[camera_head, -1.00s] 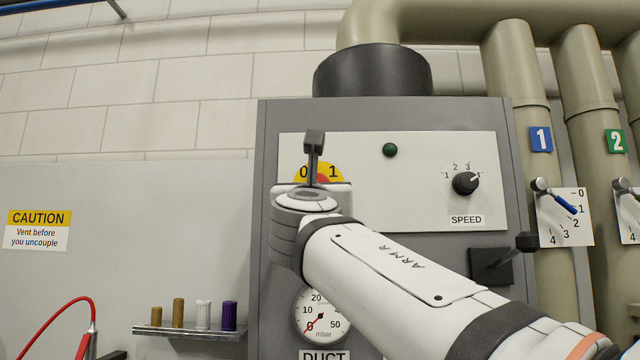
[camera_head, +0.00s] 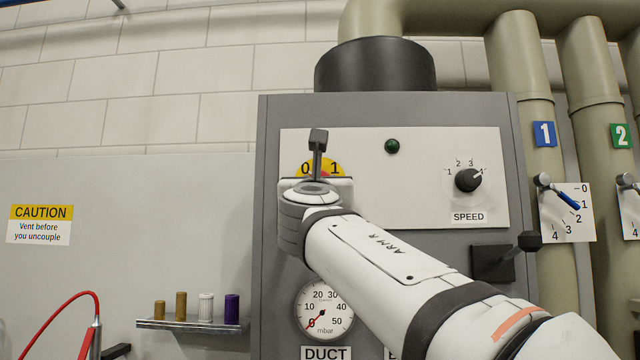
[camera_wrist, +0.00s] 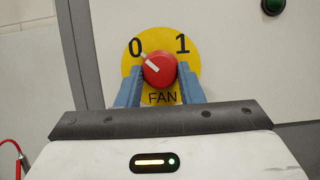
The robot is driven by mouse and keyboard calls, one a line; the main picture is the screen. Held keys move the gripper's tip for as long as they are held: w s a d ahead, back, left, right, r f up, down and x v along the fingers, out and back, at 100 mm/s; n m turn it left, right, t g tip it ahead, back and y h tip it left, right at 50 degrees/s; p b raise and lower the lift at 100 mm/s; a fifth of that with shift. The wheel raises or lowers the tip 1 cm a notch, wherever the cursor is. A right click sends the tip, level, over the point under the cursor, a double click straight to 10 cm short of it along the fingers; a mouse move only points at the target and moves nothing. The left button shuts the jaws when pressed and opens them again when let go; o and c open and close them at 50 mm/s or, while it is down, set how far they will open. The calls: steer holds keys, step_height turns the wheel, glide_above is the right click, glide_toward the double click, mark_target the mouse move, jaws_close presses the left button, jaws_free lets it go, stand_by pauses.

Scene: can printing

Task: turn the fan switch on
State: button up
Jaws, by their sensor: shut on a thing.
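The fan switch is a red round knob (camera_wrist: 159,70) with a white pointer, on a yellow disc (camera_wrist: 133,60) marked 0, 1 and FAN. In the wrist view the pointer aims up and left, toward the 0. My gripper (camera_wrist: 159,82) has its two blue fingers on either side of the knob, shut on it. In the head view the top of the yellow disc (camera_head: 303,168) shows behind my wrist. My arm hides most of the knob and the fingers there.
A dark green lamp (camera_head: 392,146) and a black SPEED knob (camera_head: 468,180) sit right of the switch. Below are a DUCT gauge (camera_head: 324,310) and a black lever (camera_head: 528,241). A small shelf (camera_head: 190,325) with several cylinders stands at lower left.

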steer(key=shift+c, duration=1.2)
steer(key=shift+a+r+m+g+h+p, duration=0.15)
steer(key=shift+m+g+h+p, duration=0.8)
steer(key=shift+m, duration=2.8)
steer(key=shift+a+r+m+g+h+p, duration=0.2)
steer(key=shift+m+g+h+p, duration=0.75)
steer(key=shift+m, duration=2.75)
steer(key=shift+a+r+m+g+h+p, duration=0.15)
steer(key=shift+m+g+h+p, duration=0.75)
steer(key=shift+m, duration=2.85)
steer(key=shift+h+b, duration=0.35)
steer(key=shift+h, duration=0.15)
